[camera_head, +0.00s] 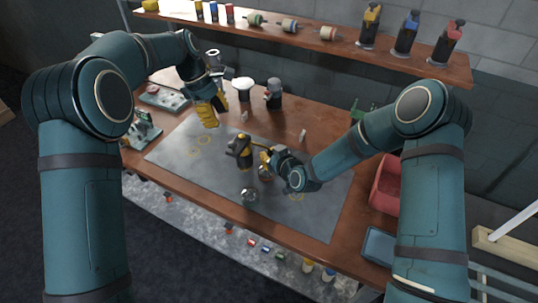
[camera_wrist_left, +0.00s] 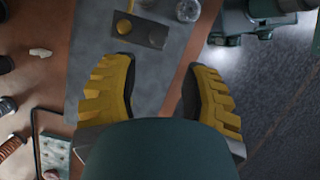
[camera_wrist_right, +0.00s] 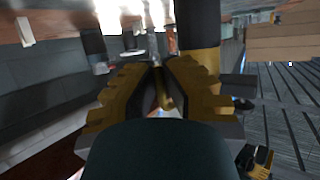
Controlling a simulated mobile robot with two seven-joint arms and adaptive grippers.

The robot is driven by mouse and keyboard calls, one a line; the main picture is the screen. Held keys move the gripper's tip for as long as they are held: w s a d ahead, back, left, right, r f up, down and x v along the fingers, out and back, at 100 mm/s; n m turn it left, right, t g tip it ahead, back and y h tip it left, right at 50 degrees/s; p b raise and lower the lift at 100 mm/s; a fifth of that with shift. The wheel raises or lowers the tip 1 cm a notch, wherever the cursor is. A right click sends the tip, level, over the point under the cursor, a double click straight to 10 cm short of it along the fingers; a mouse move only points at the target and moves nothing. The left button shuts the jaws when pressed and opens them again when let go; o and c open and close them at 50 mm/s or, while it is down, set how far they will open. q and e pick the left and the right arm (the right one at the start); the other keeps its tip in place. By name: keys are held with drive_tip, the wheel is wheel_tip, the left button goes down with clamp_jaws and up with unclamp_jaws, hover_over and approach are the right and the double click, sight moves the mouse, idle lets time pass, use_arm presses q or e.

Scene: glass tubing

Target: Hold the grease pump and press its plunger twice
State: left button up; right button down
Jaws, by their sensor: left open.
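The grease pump (camera_head: 240,150), dark with a yellow top, stands on the grey mat near the middle of the table. In the right wrist view a dark and yellow column, probably the pump (camera_wrist_right: 198,30), is just beyond the fingers. My right gripper (camera_head: 268,158) is close beside the pump on its right. Its fingers (camera_wrist_right: 160,75) are near each other, with a thin gold part between them. I cannot tell whether they grip it. My left gripper (camera_head: 212,112) is open and empty, at the back left of the pump. Its yellow fingers (camera_wrist_left: 160,75) are wide apart.
The grey mat (camera_head: 180,160) covers the front middle of the table. A white-topped container (camera_head: 246,88) and a dark bottle (camera_head: 273,95) stand behind. A red bin (camera_head: 386,185) is at the right. A shelf (camera_head: 310,38) runs above.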

sight(233, 143)
use_arm(q)
drive_tip(key=shift+d, duration=0.1)
drive_tip(key=c, duration=0.5)
drive_tip(key=shift+s+d+y, duration=0.15)
drive_tip(key=shift+d+y, duration=0.1)
drive_tip(key=shift+y, duration=0.05)
clamp_jaws()
drive_tip(key=shift+s+d+f+m+t+y, duration=0.25)
drive_tip(key=shift+d+f+m+y, duration=0.2)
drive_tip(key=shift+f, duration=0.45)
drive_tip(key=shift+s+d+f+m+t+y, duration=0.1)
drive_tip(key=shift+d+f+m+t+y, duration=0.35)
drive_tip(key=shift+f, duration=0.45)
drive_tip(key=shift+s+d+f+m+t+y, duration=0.1)
drive_tip(key=shift+s+d+f+m+y, duration=0.2)
drive_tip(key=shift+f+y, duration=0.45)
drive_tip(key=shift+w+d+f, duration=0.1)
drive_tip(key=shift+f, duration=0.05)
